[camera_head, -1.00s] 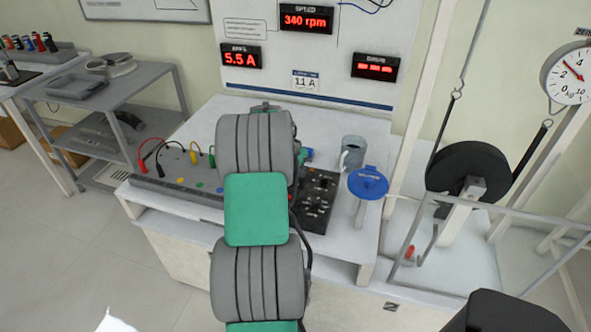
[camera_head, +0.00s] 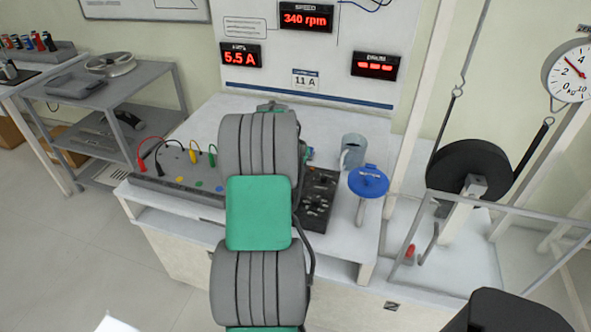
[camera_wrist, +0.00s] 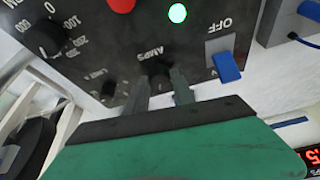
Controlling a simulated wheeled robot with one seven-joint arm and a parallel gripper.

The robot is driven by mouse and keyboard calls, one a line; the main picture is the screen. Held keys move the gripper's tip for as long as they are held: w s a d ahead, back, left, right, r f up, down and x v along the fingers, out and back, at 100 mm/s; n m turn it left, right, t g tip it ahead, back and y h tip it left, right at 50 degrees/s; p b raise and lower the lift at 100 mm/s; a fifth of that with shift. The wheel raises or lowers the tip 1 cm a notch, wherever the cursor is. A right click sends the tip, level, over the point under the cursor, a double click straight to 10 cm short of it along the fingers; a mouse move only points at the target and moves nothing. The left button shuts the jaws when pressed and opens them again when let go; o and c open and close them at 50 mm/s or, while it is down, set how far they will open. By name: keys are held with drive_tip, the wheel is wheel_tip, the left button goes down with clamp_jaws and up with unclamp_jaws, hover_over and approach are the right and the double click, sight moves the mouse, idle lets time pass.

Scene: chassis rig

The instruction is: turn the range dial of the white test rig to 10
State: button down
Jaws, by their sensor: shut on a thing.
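The white test rig (camera_head: 211,113) is a bench with a dark control panel (camera_head: 322,186) on its top. My arm covers part of the panel, and my gripper is hidden behind the arm in the head view. In the wrist view my gripper (camera_wrist: 161,88) has its two fingers on either side of a small black knob (camera_wrist: 160,69), shut on it, beside the AMPS lettering. The fingers hide much of the knob and any pointer on it; its scale cannot be read. Another black dial (camera_wrist: 46,39) with numbers such as 0, 100 and 200 is at the upper left.
A blue switch (camera_wrist: 227,67) by OFF, a lit green lamp (camera_wrist: 178,13) and a red button (camera_wrist: 121,4) sit close to the fingers. A mug (camera_head: 352,152) and a blue-topped post (camera_head: 368,182) stand right of the panel. Coloured leads (camera_head: 165,148) are at the left.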

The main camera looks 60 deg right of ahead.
sight(302, 182)
drive_tip(key=n+t+b, duration=0.1)
drive_tip(key=n, duration=0.1)
drive_tip(key=n+t+b, duration=0.1)
drive_tip(key=n, duration=0.2)
drive_tip(key=shift+s, duration=0.2)
drive_tip(key=n+y, duration=0.1)
drive_tip(key=n, duration=0.1)
drive_tip(key=n+t, duration=0.1)
drive_tip(key=n, duration=0.2)
drive_tip(key=shift+d+y, duration=0.15)
drive_tip(key=shift+y, duration=0.25)
drive_tip(key=shift+n+t, duration=0.3)
drive_tip(key=c, duration=1.1)
unclamp_jaws()
drive_tip(key=v, duration=0.7)
drive_tip(key=shift+s+r+b, duration=0.1)
drive_tip(key=shift+r+b, duration=0.25)
drive_tip(key=shift+r, duration=0.05)
